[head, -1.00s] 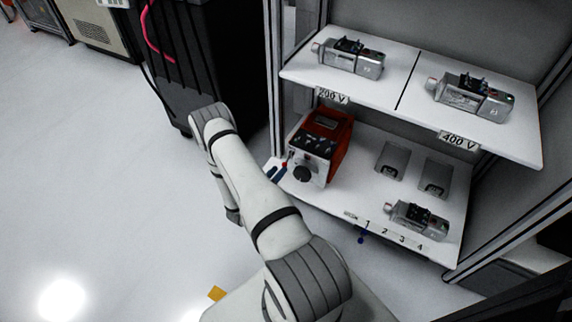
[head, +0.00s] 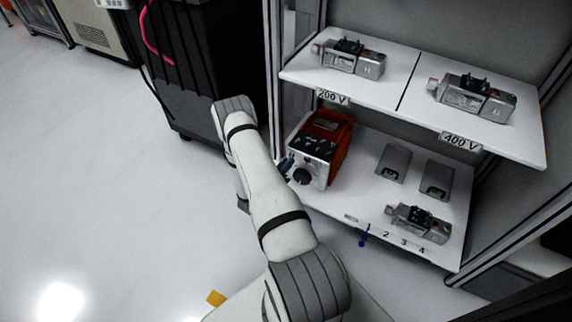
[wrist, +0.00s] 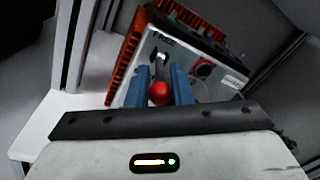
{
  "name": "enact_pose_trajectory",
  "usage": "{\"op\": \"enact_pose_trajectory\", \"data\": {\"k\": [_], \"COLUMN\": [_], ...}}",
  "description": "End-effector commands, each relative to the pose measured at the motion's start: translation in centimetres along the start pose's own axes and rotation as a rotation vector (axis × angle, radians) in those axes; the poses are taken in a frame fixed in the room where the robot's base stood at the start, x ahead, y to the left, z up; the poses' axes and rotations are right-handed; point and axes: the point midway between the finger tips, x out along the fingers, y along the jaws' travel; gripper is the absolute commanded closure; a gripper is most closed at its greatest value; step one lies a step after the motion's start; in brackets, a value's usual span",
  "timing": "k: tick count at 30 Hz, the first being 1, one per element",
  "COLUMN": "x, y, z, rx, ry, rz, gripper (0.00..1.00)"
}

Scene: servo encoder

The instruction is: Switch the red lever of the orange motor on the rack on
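The orange motor (head: 334,133) is a box with a grey-white front panel, on the lower rack shelf at its left end. In the wrist view its orange ribbed body (wrist: 122,75) lies behind the panel. The lever's red round knob (wrist: 160,93) sits between the two blue fingers of my gripper (wrist: 161,80), with its metal stem running up to the panel. The fingers flank the knob closely; whether they press on it is unclear. In the head view my gripper (head: 286,165) is at the motor's left front edge, partly behind my arm, and the knob is hidden.
The upper shelf (head: 405,95) holds two grey motors (head: 348,58) (head: 472,97), above the 200 V and 400 V labels. The lower shelf also has two recesses (head: 394,163) (head: 437,180) and a grey motor (head: 420,222). A rack post stands left of the orange motor.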

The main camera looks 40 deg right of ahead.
Motion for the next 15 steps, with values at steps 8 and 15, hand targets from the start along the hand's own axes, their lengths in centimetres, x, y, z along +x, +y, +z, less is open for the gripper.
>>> {"op": "enact_pose_trajectory", "data": {"k": [8, 15], "x": [-0.01, 0.16], "y": [-0.01, 0.59], "z": [-0.01, -0.93], "rx": [0.0, 0.01], "ry": [0.0, -0.071], "rz": [0.0, -0.048], "gripper": [1.0, 1.0]}}
